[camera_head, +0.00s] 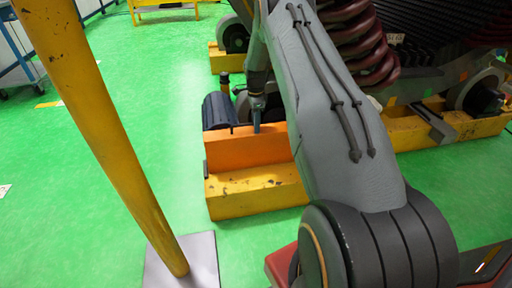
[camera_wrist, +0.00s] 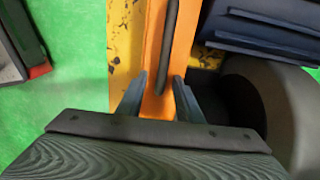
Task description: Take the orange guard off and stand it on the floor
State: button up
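The orange guard (camera_head: 240,151) sits upright along the yellow block (camera_head: 255,197) in the head view. In the wrist view the guard (camera_wrist: 154,45) is a narrow orange strip running up the middle, with a dark rod-like handle (camera_wrist: 169,40) along its top. My gripper (camera_head: 257,124) points down at the guard's top. In the wrist view my gripper's two fingers (camera_wrist: 160,85) are apart, with the guard and the handle's near end between them. Gaps show beside the handle. Whether the fingertips touch the guard's sides is unclear. My arm hides the guard's right end.
A dark ribbed cylinder (camera_head: 219,111) lies just behind the guard. A yellow post (camera_head: 105,128) on a grey plate (camera_head: 183,262) stands at the left front. Large machinery with a red coil (camera_head: 362,42) fills the right. Green floor (camera_head: 150,80) is open at the left.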

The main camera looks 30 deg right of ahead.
grip_shut()
jog(key=shift+r, duration=0.1)
